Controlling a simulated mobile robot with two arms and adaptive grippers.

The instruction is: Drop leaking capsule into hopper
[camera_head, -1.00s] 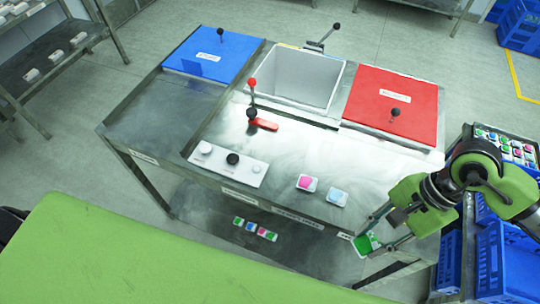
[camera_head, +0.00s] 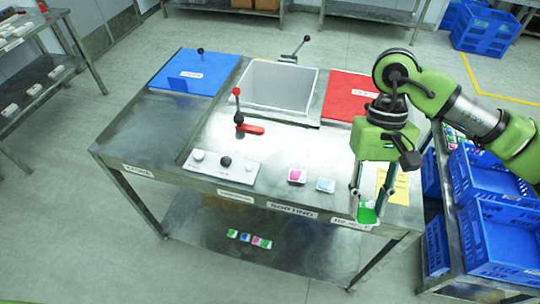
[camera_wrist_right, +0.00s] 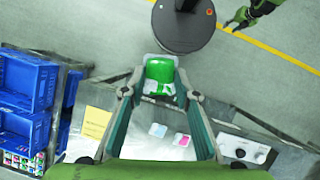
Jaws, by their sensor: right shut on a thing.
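My right gripper (camera_head: 369,203) is shut on a green and white capsule (camera_head: 368,215) at the bench's front right edge. The capsule (camera_wrist_right: 160,73) also shows between its fingertips (camera_wrist_right: 160,92) in the wrist view. Whether it leaks is not clear. An open pale square bin, which looks like the hopper (camera_head: 279,84), sits at the back of the bench, well away from the capsule. A pink capsule (camera_head: 297,175) and a light blue capsule (camera_head: 325,185) lie on the bench. A green arm end, apparently my left gripper (camera_wrist_right: 238,20), is small at the wrist view's top right.
A blue lid (camera_head: 195,72) and a red lid (camera_head: 351,95) flank the bin. A red-handled lever (camera_head: 238,108) stands in front of it. A white knob panel (camera_head: 223,168) lies at the front. Blue crates (camera_head: 500,235) stand on a rack at right.

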